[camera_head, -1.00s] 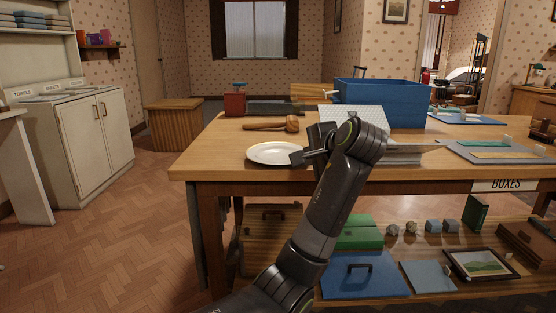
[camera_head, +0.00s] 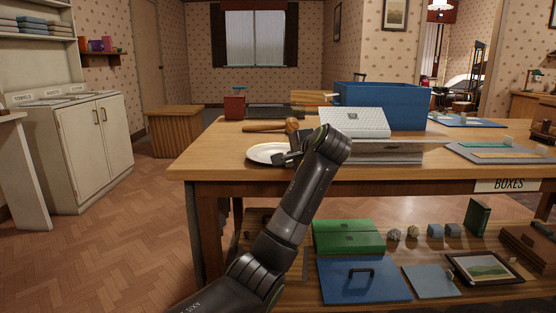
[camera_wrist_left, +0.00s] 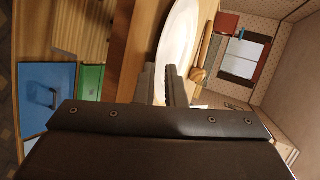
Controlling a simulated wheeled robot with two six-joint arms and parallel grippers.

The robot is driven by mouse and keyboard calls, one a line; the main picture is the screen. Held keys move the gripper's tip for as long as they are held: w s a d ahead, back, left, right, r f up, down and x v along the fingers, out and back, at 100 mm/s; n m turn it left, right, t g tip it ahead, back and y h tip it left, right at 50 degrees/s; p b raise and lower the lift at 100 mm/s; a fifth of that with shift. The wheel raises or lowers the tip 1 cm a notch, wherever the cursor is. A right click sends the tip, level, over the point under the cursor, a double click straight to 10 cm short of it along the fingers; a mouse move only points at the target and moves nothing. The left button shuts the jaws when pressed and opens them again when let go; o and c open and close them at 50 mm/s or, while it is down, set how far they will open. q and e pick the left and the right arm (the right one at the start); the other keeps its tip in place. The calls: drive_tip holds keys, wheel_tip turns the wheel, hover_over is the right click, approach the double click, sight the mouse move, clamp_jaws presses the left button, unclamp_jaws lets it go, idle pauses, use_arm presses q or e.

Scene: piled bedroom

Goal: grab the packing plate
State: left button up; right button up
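The packing plate is a round white plate (camera_head: 262,153) lying flat on the near left part of the wooden table, its right side hidden behind my gripper. My left gripper (camera_head: 280,158) is at the plate's right rim. In the left wrist view the two fingers (camera_wrist_left: 160,72) stand a little apart, with the white plate (camera_wrist_left: 181,35) showing beyond and between them. I cannot tell whether they touch the rim. My right gripper is in neither current view.
A wooden mallet (camera_head: 270,126) lies behind the plate. A white patterned box (camera_head: 353,122) and a blue crate (camera_head: 395,106) stand to the right. The table's front edge (camera_head: 235,179) is close to the plate. The lower shelf holds a green box (camera_head: 347,236) and a blue lid (camera_head: 340,280).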

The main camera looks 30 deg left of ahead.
use_arm(q)
drive_tip(key=b+x, duration=0.1)
drive_tip(key=x, duration=0.3)
drive_tip(key=shift+f, duration=0.1)
drive_tip(key=shift+c, duration=0.4)
clamp_jaws()
idle(1.0)
